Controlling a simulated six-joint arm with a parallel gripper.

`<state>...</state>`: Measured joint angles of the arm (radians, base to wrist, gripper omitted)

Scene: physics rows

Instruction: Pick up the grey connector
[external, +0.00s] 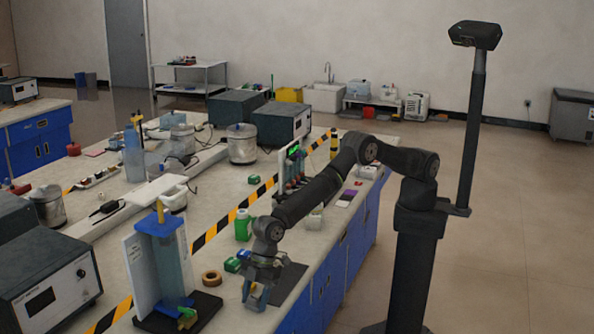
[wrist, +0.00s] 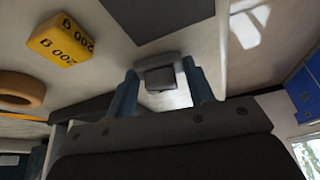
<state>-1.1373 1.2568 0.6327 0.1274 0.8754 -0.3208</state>
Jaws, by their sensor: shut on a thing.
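The grey connector (wrist: 160,77) shows in the wrist view as a small grey block with a darker face. It sits between the two blue-grey fingers of my gripper (wrist: 161,88), which are shut on it. Its lower part is hidden by the gripper body. In the external view my gripper (external: 258,290) points down over the near edge of the bench, and the connector cannot be made out there. I cannot tell whether the connector touches the bench.
A yellow 200 g weight (wrist: 60,40) and a brown tape ring (wrist: 20,90) lie left of my gripper. A dark mat (external: 287,285) lies beside it. A black-based stand with a blue column (external: 172,260) is to the left. A green bottle (external: 242,225) stands behind.

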